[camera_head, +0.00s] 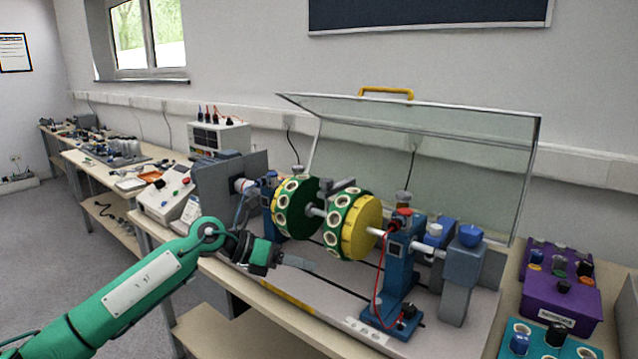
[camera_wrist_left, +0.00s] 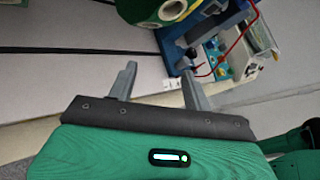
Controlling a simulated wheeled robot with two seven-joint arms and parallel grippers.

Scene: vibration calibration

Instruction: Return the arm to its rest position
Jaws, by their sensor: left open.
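My left arm is green and comes in from the lower left. Its gripper (camera_head: 300,263) is in front of the vibration rig, near the front edge of the rig's base plate (camera_head: 290,292). In the left wrist view the two grey fingers of the left gripper (camera_wrist_left: 158,80) stand apart with nothing between them. The rig's green and yellow discs (camera_head: 357,227) are on a shaft just behind and to the right of the gripper. A green and yellow disc (camera_wrist_left: 165,10) also shows at the top of the wrist view. My right gripper is not in view.
A clear hinged cover (camera_head: 430,150) with a yellow handle is raised behind the rig. A blue stand (camera_head: 395,265) with a red cable is on the rig's right. A purple box (camera_head: 560,300) is at far right. Floor (camera_head: 60,240) is open at left.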

